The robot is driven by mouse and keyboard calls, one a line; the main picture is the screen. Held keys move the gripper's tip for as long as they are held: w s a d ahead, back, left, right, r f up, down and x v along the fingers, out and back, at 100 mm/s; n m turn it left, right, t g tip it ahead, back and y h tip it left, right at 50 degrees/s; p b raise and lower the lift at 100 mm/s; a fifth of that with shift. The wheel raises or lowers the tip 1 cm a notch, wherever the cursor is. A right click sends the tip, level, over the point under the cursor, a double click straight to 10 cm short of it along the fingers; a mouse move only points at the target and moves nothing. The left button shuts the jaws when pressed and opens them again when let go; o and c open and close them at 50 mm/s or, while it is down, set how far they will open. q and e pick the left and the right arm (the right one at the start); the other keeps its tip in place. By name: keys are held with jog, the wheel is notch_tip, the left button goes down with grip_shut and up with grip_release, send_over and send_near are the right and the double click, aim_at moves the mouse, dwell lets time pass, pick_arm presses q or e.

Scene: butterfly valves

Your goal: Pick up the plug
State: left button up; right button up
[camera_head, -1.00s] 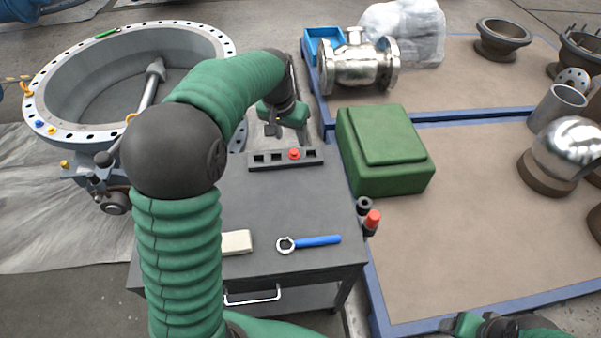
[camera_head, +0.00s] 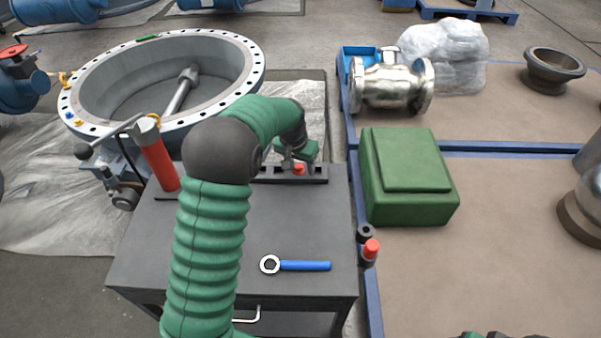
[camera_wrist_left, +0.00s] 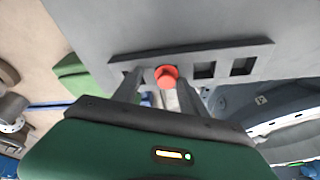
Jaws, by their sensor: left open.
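The red-topped plug (camera_head: 299,169) stands in a dark slotted rack (camera_head: 318,181) at the far edge of the grey work table. In the left wrist view the plug's round red head (camera_wrist_left: 166,75) shows between the fingers. My left gripper (camera_head: 296,158) is open at the rack, with a finger on either side of the plug. I cannot tell whether either finger touches it. The rack's other visible slots are empty squares. Only a green sliver of my right arm end (camera_head: 485,335) shows at the bottom edge.
A blue-handled ring wrench (camera_head: 300,265) lies on the table (camera_head: 250,225). A red cylinder (camera_head: 160,163) stands at the table's left. Another red-topped piece (camera_head: 370,250) sits at its right side. A green box (camera_head: 408,178) is to the right, a large flanged ring (camera_head: 75,105) to the left.

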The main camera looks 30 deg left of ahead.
pick_arm(q)
jog(key=shift+s+a+f, duration=0.1)
jog(key=shift+a+f, duration=0.1)
jog(key=shift+a, duration=0.6)
jog(key=c, duration=0.8)
jog(key=shift+c, duration=0.8)
jog(key=shift+d+r, duration=0.15)
jog(key=shift+d, duration=0.2)
grip_shut()
